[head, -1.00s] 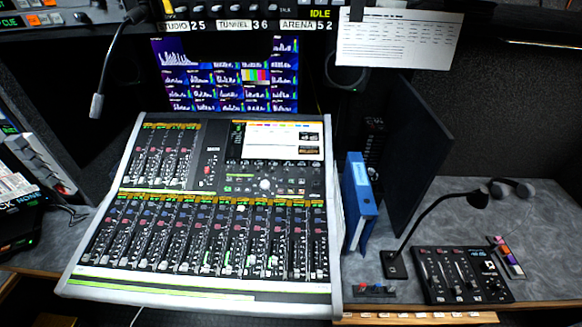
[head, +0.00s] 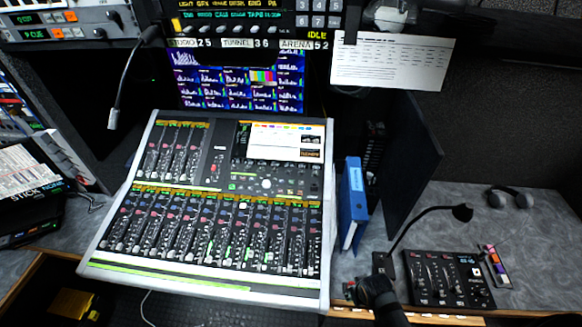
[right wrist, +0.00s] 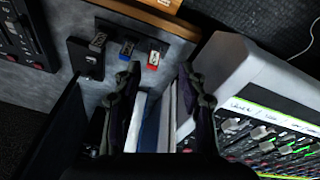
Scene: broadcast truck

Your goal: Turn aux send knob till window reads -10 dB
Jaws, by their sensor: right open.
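A small black panel (head: 447,280) with faders and knobs lies on the grey counter at the right. A pale knob (head: 477,272) shows near its right side, with a small window (head: 466,259) above it, too small to read. The panel's edge also shows at the left of the right wrist view (right wrist: 18,42). My right gripper (head: 366,285) is at the counter's front edge, left of the panel and apart from it. In the right wrist view its two fingers (right wrist: 162,82) are spread with nothing gripped. My left gripper is not in view.
A blue binder (head: 353,200) and the large mixing console (head: 205,225) stand to the left. A strip with red and blue switches (right wrist: 140,48) is near my right gripper. Headphones (head: 510,196) lie at the back right.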

